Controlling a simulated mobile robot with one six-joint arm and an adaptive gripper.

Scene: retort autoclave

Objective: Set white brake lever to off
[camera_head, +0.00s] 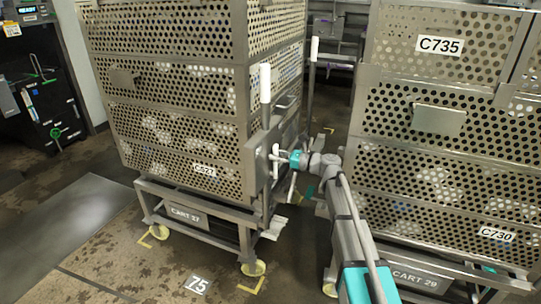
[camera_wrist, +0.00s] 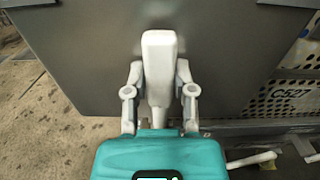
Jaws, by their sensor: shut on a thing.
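The white brake lever (camera_wrist: 159,55) stands upright in the wrist view, in front of a plain grey panel (camera_wrist: 85,60) of the cart. My gripper (camera_wrist: 159,78) has one finger on each side of the lever and is shut on it. The fingers hide parts of the lever's sides, and its lower end runs down behind the teal gripper body. In the head view, my gripper (camera_head: 280,156) reaches from the right to the end panel of CART 37 (camera_head: 188,214). The lever is small there and hard to tell from the fingers.
A tall white handle (camera_head: 265,83) rises from the cart's end, with another white handle (camera_head: 314,49) behind it. CART 29 (camera_head: 414,278) stands close on the right, leaving a narrow gap for my arm.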

